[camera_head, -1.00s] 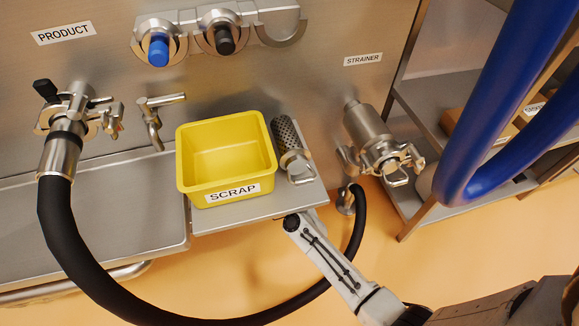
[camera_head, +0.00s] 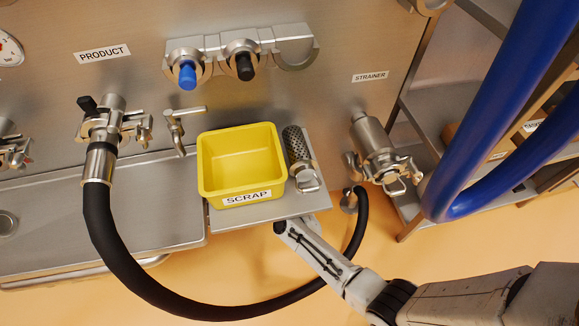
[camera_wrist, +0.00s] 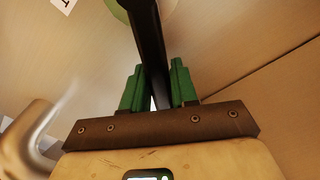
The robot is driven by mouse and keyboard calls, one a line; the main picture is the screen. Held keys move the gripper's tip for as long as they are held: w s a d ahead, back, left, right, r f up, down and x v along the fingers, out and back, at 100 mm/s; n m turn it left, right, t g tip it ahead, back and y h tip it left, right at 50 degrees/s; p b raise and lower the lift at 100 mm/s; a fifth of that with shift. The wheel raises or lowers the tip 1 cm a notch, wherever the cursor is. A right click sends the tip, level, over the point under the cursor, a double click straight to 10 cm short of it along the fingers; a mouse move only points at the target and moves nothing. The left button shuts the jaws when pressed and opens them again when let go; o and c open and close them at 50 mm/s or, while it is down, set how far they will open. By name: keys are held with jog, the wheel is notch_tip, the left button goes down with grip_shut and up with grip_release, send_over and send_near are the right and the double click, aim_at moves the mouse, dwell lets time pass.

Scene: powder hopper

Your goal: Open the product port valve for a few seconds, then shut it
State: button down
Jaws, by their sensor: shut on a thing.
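The product valve (camera_head: 105,128) is under the PRODUCT label (camera_head: 102,53) on the steel panel. It has a small black knob (camera_head: 87,104) at its upper left, and a thick black hose (camera_head: 100,215) hangs from it. In the wrist view, my gripper (camera_wrist: 157,68) has green fingers shut on a dark bar (camera_wrist: 147,28). The bar runs up to a pale round part at the top edge; I cannot tell what it belongs to. My gripper does not show in the head view. My arm there reaches from the lower right to below the scrap tray's shelf.
A yellow scrap bin (camera_head: 205,170) and a perforated strainer tube (camera_head: 295,145) sit on a small steel shelf (camera_head: 265,211). The strainer housing (camera_head: 372,140) is to the right. Blue hoses (camera_head: 480,110) cross the right side. A steel sink (camera_head: 150,210) is at the left.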

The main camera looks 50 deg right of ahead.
dwell(0.3)
jog(key=c, duration=1)
grip_release()
jog(key=shift+o, duration=0.2)
jog(key=p+v, duration=0.2)
jog(key=v, duration=0.9)
jog(key=shift+p, duration=0.4)
jog(key=shift+w, duration=0.1)
